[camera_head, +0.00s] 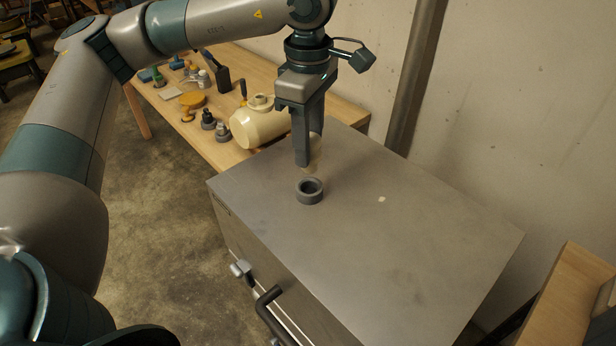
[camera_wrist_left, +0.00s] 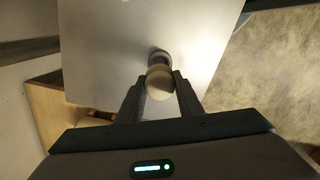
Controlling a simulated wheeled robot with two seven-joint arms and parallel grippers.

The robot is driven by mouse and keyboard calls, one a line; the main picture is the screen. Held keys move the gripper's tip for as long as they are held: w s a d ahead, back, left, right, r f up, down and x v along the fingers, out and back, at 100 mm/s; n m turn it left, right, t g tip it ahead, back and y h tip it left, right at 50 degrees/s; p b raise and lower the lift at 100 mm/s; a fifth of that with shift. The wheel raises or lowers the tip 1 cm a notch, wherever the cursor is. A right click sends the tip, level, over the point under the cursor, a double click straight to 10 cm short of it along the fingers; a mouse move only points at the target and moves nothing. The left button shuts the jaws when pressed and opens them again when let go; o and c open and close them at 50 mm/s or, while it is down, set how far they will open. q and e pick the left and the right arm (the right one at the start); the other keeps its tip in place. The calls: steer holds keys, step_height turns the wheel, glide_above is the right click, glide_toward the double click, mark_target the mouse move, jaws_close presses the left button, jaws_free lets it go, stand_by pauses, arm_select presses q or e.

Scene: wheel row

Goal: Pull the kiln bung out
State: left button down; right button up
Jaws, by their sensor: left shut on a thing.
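The kiln (camera_head: 420,225) is a grey metal box with a flat top. A dark grey ring-shaped collar (camera_head: 310,191) stands on its top, and its opening looks empty in the head view. My left gripper (camera_head: 309,158) is above the kiln top, just behind the collar, pointing down. It is shut on the pale bung (camera_head: 316,156), which is partly hidden by a finger. In the left wrist view the rounded bung (camera_wrist_left: 160,84) sits between the two fingertips, with the collar (camera_wrist_left: 159,57) just beyond it. My right gripper is not in view.
A wooden table (camera_head: 225,150) behind the kiln holds a cream jar (camera_head: 259,124) lying on its side and several small items. A post (camera_head: 416,75) and wall stand behind right. A door handle (camera_head: 268,300) projects from the kiln's front. The kiln top's right side is clear.

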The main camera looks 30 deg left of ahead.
arm_select(q)
steer(key=shift+r+p, duration=0.35)
steer(key=shift+r, duration=0.75)
